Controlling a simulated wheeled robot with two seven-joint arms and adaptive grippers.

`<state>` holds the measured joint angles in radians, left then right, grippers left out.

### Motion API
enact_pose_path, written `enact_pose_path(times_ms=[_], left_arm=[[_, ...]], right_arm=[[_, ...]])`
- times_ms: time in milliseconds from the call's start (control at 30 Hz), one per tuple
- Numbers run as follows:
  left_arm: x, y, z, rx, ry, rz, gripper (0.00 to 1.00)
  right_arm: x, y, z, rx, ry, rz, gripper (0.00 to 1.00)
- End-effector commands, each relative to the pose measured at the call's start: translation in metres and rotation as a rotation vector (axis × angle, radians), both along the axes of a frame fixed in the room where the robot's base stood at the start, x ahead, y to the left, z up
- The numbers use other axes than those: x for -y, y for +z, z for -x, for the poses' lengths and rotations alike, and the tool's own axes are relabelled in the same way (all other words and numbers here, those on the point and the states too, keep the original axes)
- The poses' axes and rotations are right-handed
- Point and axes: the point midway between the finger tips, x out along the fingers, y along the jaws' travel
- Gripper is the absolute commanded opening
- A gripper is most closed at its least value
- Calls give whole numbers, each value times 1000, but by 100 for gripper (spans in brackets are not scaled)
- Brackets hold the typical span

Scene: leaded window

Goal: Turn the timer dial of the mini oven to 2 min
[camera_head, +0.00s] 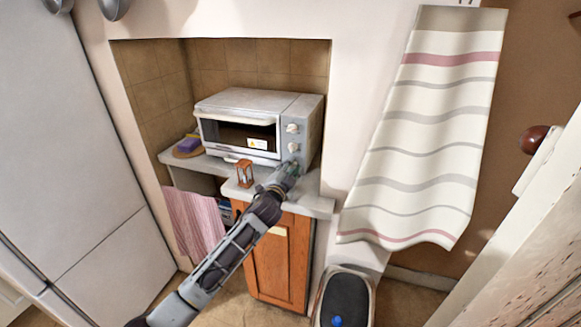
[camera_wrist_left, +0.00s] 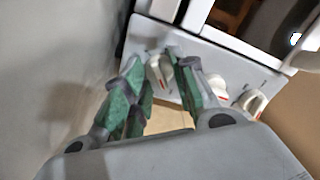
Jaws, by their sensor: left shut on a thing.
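The mini oven (camera_head: 240,103) stands on a grey counter in a tiled niche, its control panel on the right side. Two light knobs, the upper one (camera_head: 292,128) and the middle one (camera_head: 293,147), show in the head view. The lowest knob, which I take for the timer dial, is hidden there behind my left gripper (camera_head: 289,168). In the left wrist view my left gripper (camera_wrist_left: 160,75) has its green-padded fingers on either side of this timer dial (camera_wrist_left: 157,73) and is shut on it. The dial's marks are too small to read. My right gripper is not in view.
A small hourglass (camera_head: 245,173) stands on the counter just left of my left arm. A purple sponge (camera_head: 188,144) lies at the counter's left end. A pink towel (camera_head: 194,222) hangs below. A bin (camera_head: 345,296) stands on the floor; a striped cloth (camera_head: 425,130) hangs at right.

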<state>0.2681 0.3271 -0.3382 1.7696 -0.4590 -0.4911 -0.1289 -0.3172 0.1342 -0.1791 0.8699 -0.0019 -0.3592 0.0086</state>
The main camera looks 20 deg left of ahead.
Motion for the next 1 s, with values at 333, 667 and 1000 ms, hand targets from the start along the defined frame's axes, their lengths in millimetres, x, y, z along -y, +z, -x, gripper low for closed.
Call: enact_pose_path(times_ms=[333,667,1000], left_arm=[[0,-1,0,0,-1,-4,32],[0,0,0,1,-1,-3,49],[0,0,5,1,-1,-3,49]], right_arm=[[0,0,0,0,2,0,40],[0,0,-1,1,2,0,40],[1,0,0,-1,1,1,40]])
